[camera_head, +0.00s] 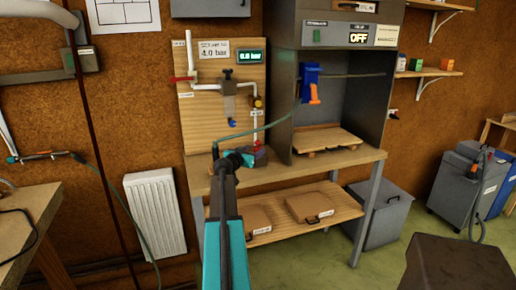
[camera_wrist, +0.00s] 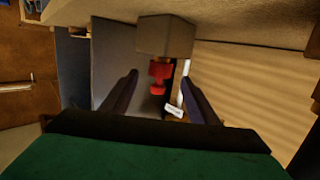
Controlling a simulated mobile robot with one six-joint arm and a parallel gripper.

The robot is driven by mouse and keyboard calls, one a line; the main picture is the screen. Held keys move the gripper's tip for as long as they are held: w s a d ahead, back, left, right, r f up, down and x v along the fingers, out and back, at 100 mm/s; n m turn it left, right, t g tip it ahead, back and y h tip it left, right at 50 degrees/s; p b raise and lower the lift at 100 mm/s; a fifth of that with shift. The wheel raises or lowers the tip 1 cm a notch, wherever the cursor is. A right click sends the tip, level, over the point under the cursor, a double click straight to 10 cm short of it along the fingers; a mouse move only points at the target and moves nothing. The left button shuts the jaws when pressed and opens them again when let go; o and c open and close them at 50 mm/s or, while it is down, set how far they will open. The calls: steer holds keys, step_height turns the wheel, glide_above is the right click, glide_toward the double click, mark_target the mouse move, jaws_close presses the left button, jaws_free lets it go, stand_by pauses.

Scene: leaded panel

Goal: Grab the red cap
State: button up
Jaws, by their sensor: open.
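The red cap (camera_wrist: 160,72) shows in the wrist view just below a grey-brown block. It lies between my gripper's two dark fingers (camera_wrist: 160,79), with a visible gap on each side. My gripper is open and is not closed on anything. In the head view a small red part (camera_head: 257,146) shows at the lower end of the pipework, just right of my gripper (camera_head: 248,158). My gripper and the dark thing beside it partly hide that spot, so contact there cannot be told.
A wooden board (camera_head: 191,112) with white pipes, a red handle and gauges stands behind. A grey cabinet (camera_head: 283,100) holding a blue and orange tool stands to the right on the bench (camera_head: 345,159). A green hose (camera_head: 275,125) crosses above my gripper.

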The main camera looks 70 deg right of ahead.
mark_target(257, 148)
steer(key=d, duration=0.1)
steer(key=d+p, duration=0.1)
steer(key=d, duration=0.1)
steer(key=shift+s+d+f+p, duration=0.1)
steer(key=shift+s+p, duration=0.1)
steer(key=shift+p, duration=0.1)
steer(key=shift+s+d+f, duration=0.1)
steer(key=shift+d+f, duration=0.2)
steer(key=shift+d, duration=0.5)
steer(key=c, duration=1.1)
steer(key=shift+r, duration=0.15)
step_height(257, 148, up, 28)
steer(key=b, duration=0.3)
